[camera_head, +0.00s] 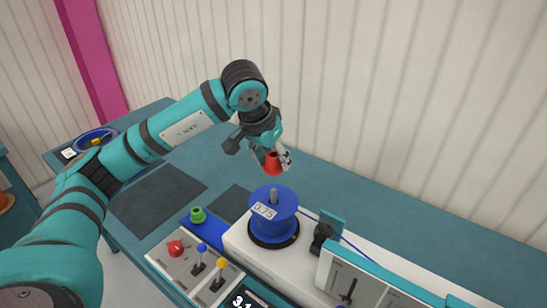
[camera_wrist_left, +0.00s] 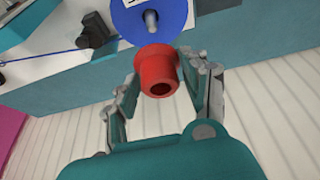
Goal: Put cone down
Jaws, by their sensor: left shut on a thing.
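A red cone (camera_head: 272,164) is held in my left gripper (camera_head: 271,157), above and just behind the blue reel in the head view. In the left wrist view, the red cone (camera_wrist_left: 157,72) sits between the fingers of my left gripper (camera_wrist_left: 160,85), with its hollow end facing the camera. The blue reel (camera_head: 274,215), labelled 0.75, stands on a white machine, with a metal spindle (camera_head: 273,197) rising from its centre. A green cone (camera_head: 198,215) stands on a blue strip to the left of the reel. My right gripper is not in view.
A control panel (camera_head: 190,262) with a red button and blue and yellow levers lies in front. A black clamp (camera_head: 321,237) stands right of the reel on the white machine (camera_head: 239,239). Dark mats (camera_head: 157,199) lie on the teal table (camera_head: 330,195). A blue cable coil (camera_head: 95,139) is at far left.

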